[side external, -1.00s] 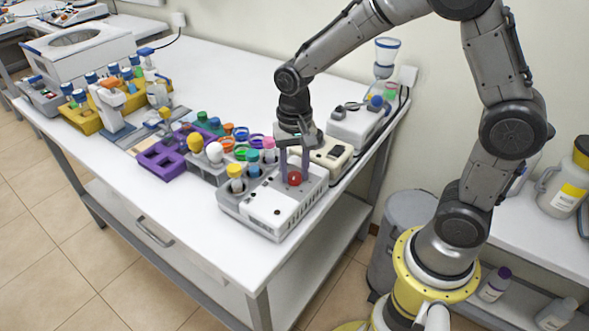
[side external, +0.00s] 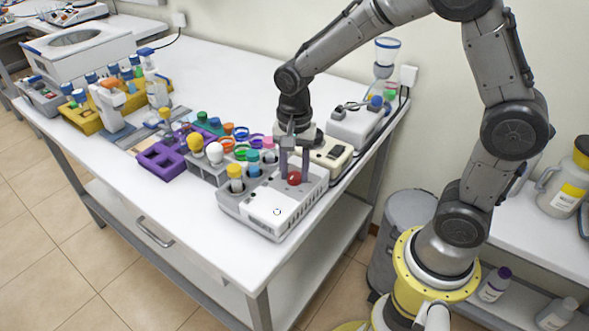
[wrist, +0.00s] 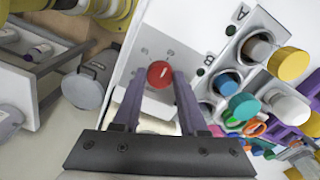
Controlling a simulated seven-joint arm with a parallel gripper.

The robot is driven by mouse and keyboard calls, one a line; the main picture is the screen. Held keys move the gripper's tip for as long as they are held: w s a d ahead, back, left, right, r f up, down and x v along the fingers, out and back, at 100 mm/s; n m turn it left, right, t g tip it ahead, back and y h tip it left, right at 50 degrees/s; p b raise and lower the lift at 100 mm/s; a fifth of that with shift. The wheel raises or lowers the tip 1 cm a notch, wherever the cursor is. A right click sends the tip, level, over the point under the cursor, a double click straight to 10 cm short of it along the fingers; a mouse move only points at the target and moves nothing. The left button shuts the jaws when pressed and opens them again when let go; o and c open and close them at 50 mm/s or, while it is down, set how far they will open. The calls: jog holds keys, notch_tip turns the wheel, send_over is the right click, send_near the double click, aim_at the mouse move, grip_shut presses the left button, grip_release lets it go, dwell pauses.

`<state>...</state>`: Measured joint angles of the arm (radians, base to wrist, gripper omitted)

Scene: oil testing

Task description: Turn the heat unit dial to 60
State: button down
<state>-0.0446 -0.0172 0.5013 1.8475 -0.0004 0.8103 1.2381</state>
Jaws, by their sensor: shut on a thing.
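The heat unit (side external: 262,211) is a white and grey box at the front right of the table, with vial slots along its left side. Its red dial (side external: 294,178) sits on top near the back and also shows in the wrist view (wrist: 160,74), with a short light pointer line. My gripper (side external: 294,172) points down with its purple fingers on either side of the dial, shut on it. In the wrist view my gripper (wrist: 158,86) has one finger left and one right of the dial. The faint scale marks are too small to read.
Capped vials (wrist: 257,47) stand in slots close beside the dial. A purple rack (side external: 162,160) and coloured rings lie to the left. A beige device (side external: 331,153) stands just behind the heat unit. The table's middle back is clear.

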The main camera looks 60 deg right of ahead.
aim_at(294, 175)
jog(key=shift+r, duration=0.1)
jog(key=shift+c, duration=2.2)
grip_release()
notch_tip(294, 175, up, 14)
